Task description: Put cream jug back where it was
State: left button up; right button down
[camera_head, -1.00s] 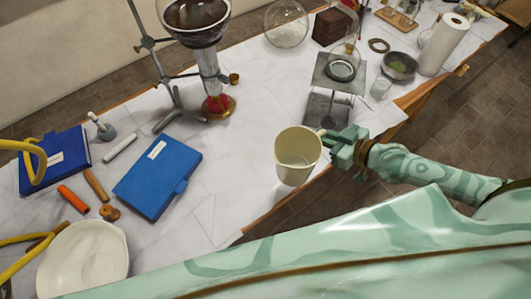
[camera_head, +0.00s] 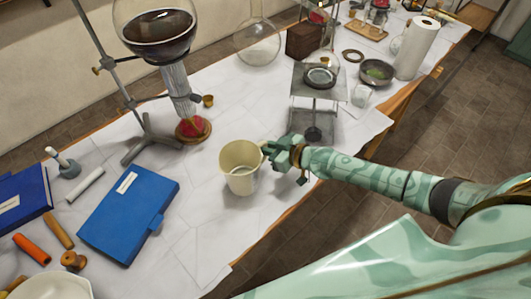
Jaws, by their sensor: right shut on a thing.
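The cream jug (camera_head: 239,170) is a pale cream cup-like vessel, upright, over the white-covered table right of the blue book. Its handle side faces right. My right gripper (camera_head: 270,152) is shut on the cream jug at that side, with the arm coming in from the right. Whether the jug's base touches the table I cannot tell. My left gripper is not in the view.
A blue book (camera_head: 128,215) lies left of the jug. A stand with a large dark-filled flask (camera_head: 155,35) is behind it. A lab jack with a plate (camera_head: 318,85) stands to the right. White table cover (camera_head: 205,215) around the jug is clear.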

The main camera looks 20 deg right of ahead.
jog(key=shift+f, duration=0.75)
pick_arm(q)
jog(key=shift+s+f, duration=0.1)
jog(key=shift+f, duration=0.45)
pick_arm(e)
jog(key=shift+r, duration=0.15)
jog(key=c, duration=1.8)
grip_release()
jog(key=shift+b, duration=0.3)
jog(key=o, duration=0.4)
jog(key=shift+c, duration=0.2)
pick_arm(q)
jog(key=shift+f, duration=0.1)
